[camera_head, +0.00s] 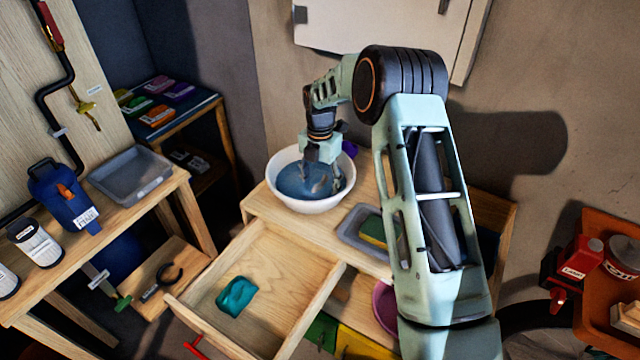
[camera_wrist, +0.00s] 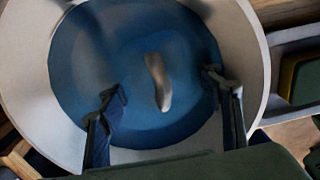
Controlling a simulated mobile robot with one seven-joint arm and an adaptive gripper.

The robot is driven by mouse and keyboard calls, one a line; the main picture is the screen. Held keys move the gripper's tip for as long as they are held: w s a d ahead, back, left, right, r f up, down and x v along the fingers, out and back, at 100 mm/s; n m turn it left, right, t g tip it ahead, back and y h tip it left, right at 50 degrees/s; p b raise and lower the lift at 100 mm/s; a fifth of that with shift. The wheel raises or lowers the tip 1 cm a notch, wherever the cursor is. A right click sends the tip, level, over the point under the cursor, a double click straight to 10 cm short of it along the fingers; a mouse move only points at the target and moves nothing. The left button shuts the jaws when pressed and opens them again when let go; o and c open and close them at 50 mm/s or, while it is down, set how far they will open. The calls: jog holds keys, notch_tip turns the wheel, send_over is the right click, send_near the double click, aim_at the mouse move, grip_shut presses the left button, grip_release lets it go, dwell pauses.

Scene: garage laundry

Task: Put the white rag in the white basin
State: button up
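The white basin (camera_head: 314,206) stands on the wooden cabinet and holds blue water; its rim also shows in the wrist view (camera_wrist: 255,60). My gripper (camera_head: 322,182) points down into the basin. In the wrist view its two fingers (camera_wrist: 165,110) are apart, with nothing held between them. A small pale elongated thing (camera_wrist: 157,82), apparently the white rag, lies in the basin between and beyond the fingertips, touching neither. Whether it floats or lies under the surface I cannot tell.
An open drawer (camera_head: 290,273) below the basin holds a teal cloth (camera_head: 236,295). A grey tray (camera_head: 352,236) with a green-and-yellow sponge (camera_head: 374,234) stands right of the basin. A side table at left bears a grey bin (camera_head: 130,176) and a blue jug (camera_head: 62,190).

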aim_at(320, 180)
jog(key=shift+o, duration=0.8)
jog(key=shift+r, duration=0.25)
notch_tip(320, 180, up, 12)
